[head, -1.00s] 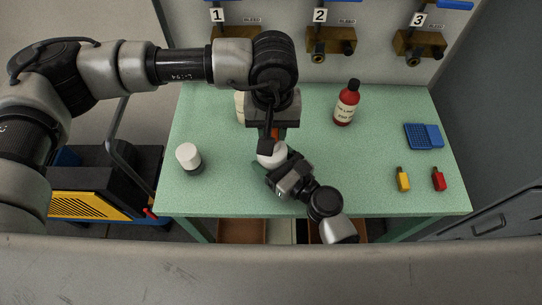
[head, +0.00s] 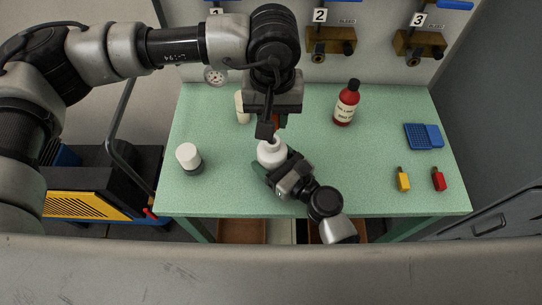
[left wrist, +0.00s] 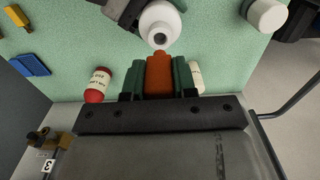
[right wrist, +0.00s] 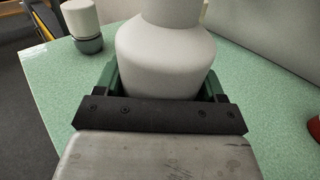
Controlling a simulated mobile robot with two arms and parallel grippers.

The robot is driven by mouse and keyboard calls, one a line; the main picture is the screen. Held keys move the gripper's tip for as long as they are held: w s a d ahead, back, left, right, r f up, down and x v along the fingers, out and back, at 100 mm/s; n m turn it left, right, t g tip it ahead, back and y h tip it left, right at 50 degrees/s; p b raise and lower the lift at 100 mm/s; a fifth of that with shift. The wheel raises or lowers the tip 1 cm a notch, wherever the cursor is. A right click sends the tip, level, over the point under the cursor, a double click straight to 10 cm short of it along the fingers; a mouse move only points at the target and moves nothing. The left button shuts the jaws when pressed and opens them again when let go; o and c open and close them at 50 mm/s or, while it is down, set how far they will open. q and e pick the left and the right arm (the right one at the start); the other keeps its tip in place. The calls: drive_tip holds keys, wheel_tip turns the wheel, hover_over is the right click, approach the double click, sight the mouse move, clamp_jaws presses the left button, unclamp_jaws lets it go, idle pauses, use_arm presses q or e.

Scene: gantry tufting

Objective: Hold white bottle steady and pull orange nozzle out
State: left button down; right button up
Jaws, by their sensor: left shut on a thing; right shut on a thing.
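The white bottle (head: 271,153) stands upright on the green table, and its body fills the right wrist view (right wrist: 165,58). My right gripper (head: 268,165) is shut around the bottle from the front. My left gripper (head: 272,124) is above the bottle and shut on the orange nozzle (left wrist: 160,74), which sits between its green fingers in the left wrist view. There the white bottle (left wrist: 160,22) shows a dark open mouth facing the camera, just beyond the nozzle's end. The nozzle looks apart from the bottle; in the head view the left gripper hides most of it.
A red bottle (head: 346,103) stands at the back, a cream bottle (head: 242,108) behind my left gripper. A white-capped jar (head: 188,157) is at left. A blue box (head: 421,136) and yellow (head: 403,180) and red (head: 438,180) pieces lie at right. Brass valves (head: 330,42) line the wall.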

use_arm(q)
drive_tip(key=shift+r, duration=0.35)
drive_tip(key=c, duration=1.6)
unclamp_jaws()
drive_tip(key=shift+c, duration=1.2)
clamp_jaws()
use_arm(e)
drive_tip(key=o, duration=1.2)
drive_tip(key=shift+c, duration=0.2)
drive_tip(key=v, duration=1.2)
